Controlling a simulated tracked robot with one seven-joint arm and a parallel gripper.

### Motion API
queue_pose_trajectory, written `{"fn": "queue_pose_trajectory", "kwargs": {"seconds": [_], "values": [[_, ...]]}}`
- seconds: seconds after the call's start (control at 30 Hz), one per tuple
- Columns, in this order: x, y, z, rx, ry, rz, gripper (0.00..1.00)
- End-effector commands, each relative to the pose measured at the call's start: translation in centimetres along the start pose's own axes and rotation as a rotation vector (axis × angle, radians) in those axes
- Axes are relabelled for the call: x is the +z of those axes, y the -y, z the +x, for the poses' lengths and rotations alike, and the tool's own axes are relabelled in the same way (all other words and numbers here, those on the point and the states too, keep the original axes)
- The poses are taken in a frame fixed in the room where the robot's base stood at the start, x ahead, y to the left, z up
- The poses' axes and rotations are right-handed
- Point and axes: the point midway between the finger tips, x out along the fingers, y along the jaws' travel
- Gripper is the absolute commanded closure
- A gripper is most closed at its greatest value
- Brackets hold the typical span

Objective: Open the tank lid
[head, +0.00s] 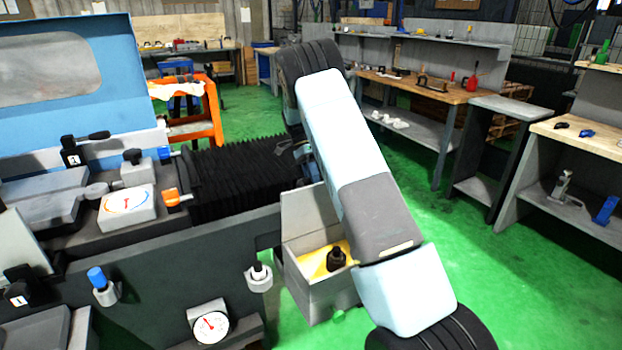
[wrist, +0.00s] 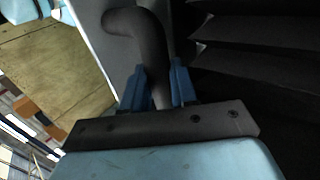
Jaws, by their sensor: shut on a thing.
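The tank looks to be the grey box (head: 322,290) beside the machine in the head view. Its top is uncovered, showing a yellow inside and a black knob-like part (head: 336,258). A pale panel (head: 306,212) stands raised at its back, apparently the lid. In the wrist view my gripper (wrist: 160,85) has its blue fingers shut around a dark curved handle (wrist: 150,45). A grey panel edge (wrist: 95,35) lies beside the handle. In the head view my gripper (head: 298,150) is partly hidden by my arm, above the raised panel. The handle's join to the panel is unclear.
Black bellows (head: 235,180) run close left of my gripper. The grinder's front (head: 170,260) carries a dial gauge (head: 210,325) and knobs. An orange cart (head: 205,110) stands behind. Workbenches (head: 430,90) line the back right. Green floor (head: 500,270) is clear at right.

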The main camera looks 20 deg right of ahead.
Motion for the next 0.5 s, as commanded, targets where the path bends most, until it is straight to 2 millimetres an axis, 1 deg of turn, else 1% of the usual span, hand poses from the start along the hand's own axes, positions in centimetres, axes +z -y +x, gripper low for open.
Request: {"fn": "queue_pose_trajectory", "kwargs": {"seconds": [0.03,0.07,0.1,0.3,0.33,0.5], "values": [[0.52,0.16,0.24,0.004,0.007,-0.007,1.00],[0.47,0.14,0.23,0.004,0.007,-0.007,1.00],[0.39,0.12,0.23,0.003,0.008,-0.006,0.69],[-0.06,-0.02,0.12,0.002,0.006,0.000,0.50],[-0.09,-0.03,0.11,0.001,0.006,0.001,0.48],[-0.24,-0.08,0.05,0.001,0.005,0.003,0.48]]}}
